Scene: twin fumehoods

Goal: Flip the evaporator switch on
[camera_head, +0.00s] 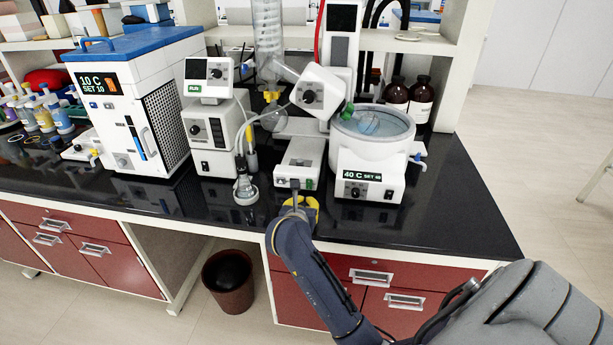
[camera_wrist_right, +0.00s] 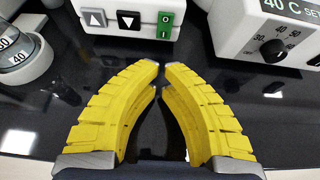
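The rotary evaporator's white base (camera_head: 300,163) stands on the black bench, with its front panel facing me. In the right wrist view, the green rocker switch (camera_wrist_right: 165,24), marked I and O, sits at the right of that panel. It also shows as a small green patch in the head view (camera_head: 309,184). My right gripper (camera_wrist_right: 158,68) has yellow fingers with their tips together and nothing between them. The tips are just in front of and below the switch, apart from the panel. My left gripper is in neither view.
The heating bath (camera_head: 371,180) stands close on the right, and a glass flask (camera_head: 245,190) on the left. The bench top (camera_head: 445,210) is clear at the front right.

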